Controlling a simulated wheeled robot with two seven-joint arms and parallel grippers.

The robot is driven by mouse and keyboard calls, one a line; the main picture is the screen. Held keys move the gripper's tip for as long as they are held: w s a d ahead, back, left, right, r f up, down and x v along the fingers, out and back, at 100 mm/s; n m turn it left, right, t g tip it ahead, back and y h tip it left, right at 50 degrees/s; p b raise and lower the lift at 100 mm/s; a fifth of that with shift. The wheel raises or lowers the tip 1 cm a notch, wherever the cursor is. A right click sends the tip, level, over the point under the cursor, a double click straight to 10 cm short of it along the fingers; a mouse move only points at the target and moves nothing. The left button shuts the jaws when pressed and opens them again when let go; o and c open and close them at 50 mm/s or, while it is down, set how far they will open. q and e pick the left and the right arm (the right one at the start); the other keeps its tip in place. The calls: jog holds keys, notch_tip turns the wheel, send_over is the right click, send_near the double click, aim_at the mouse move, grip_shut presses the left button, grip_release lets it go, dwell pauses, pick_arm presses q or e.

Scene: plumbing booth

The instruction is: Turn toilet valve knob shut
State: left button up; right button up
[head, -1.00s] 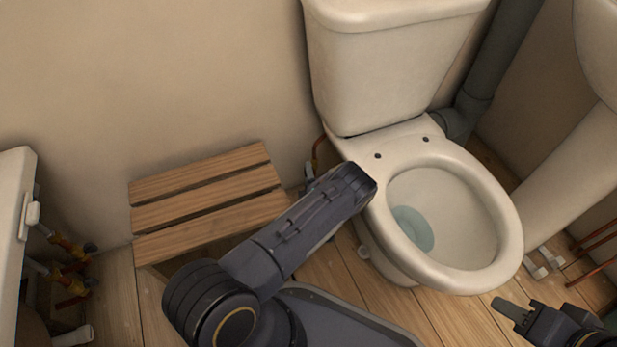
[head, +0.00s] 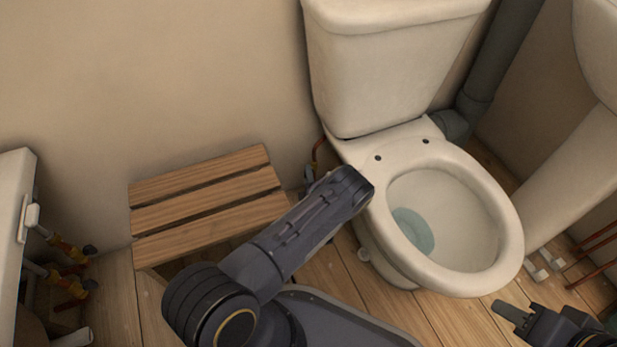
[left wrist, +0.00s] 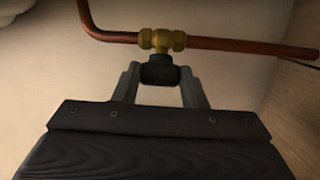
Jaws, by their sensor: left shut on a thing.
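The toilet valve is a brass fitting (left wrist: 162,41) on a copper pipe, with a black knob (left wrist: 160,76) on its near side in the left wrist view. My left gripper (left wrist: 160,70) has one finger on each side of the knob and is shut on it. In the head view my left arm's dark links hide most of this gripper and the knob. The toilet (head: 400,135) stands right of my left arm, its lid off the bowl. My right gripper (head: 513,316) is at the lower right, empty-looking; its finger gap is not clear.
A slatted wooden stool (head: 205,197) stands by the wall, left of the toilet. Pipes with brass valves (head: 65,250) are at the far left under a white basin or cabinet (head: 12,200). A grey waste pipe (head: 490,75) and white pedestal (head: 570,180) stand right of the toilet.

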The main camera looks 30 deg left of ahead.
pick_arm(q)
jog(key=shift+a+f+m+t+y, duration=0.1)
jog(key=shift+f+m+t+y, duration=0.1)
jog(key=shift+m+t, duration=1.1)
jog(key=shift+f+m+t+y, duration=0.2)
jog(key=shift+m+t, duration=0.8)
jog(key=shift+m, duration=0.5)
jog(key=o, duration=1)
